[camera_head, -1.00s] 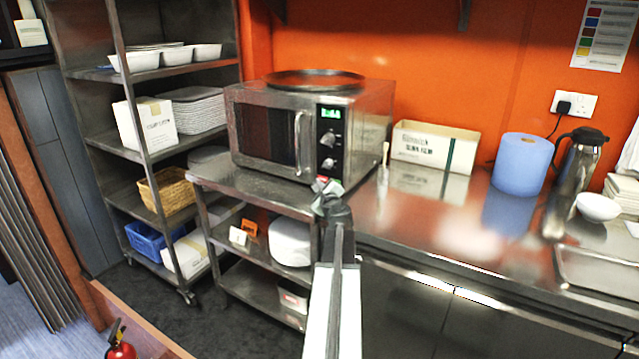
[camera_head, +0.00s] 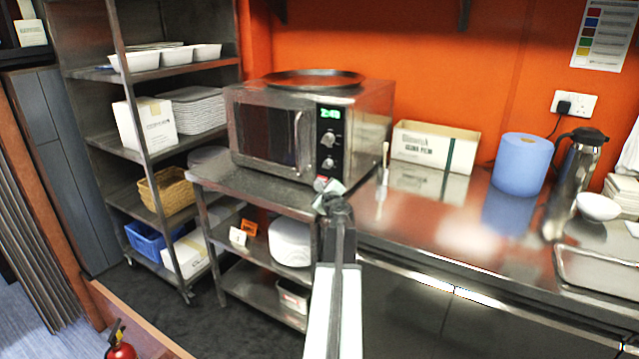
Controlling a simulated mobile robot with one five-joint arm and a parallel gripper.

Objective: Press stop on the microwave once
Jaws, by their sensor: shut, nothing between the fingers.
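The steel microwave (camera_head: 265,135) stands on a steel shelf unit with its door closed. Its control panel (camera_head: 331,120) is on the right of the front, with a lit green display (camera_head: 330,114) and two round knobs (camera_head: 328,140). A small red patch (camera_head: 321,182) shows at the foot of the panel, partly hidden by my gripper; I cannot tell if it is the stop button. My gripper (camera_head: 328,190) is shut and empty, just in front of the panel's lower edge. I cannot tell whether it touches the microwave.
A dark round pan (camera_head: 314,79) lies on top of the microwave. To the right, the steel counter holds a carton (camera_head: 418,145), a blue paper roll (camera_head: 522,165) and a steel jug (camera_head: 575,175). A shelf rack (camera_head: 185,70) stands at left.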

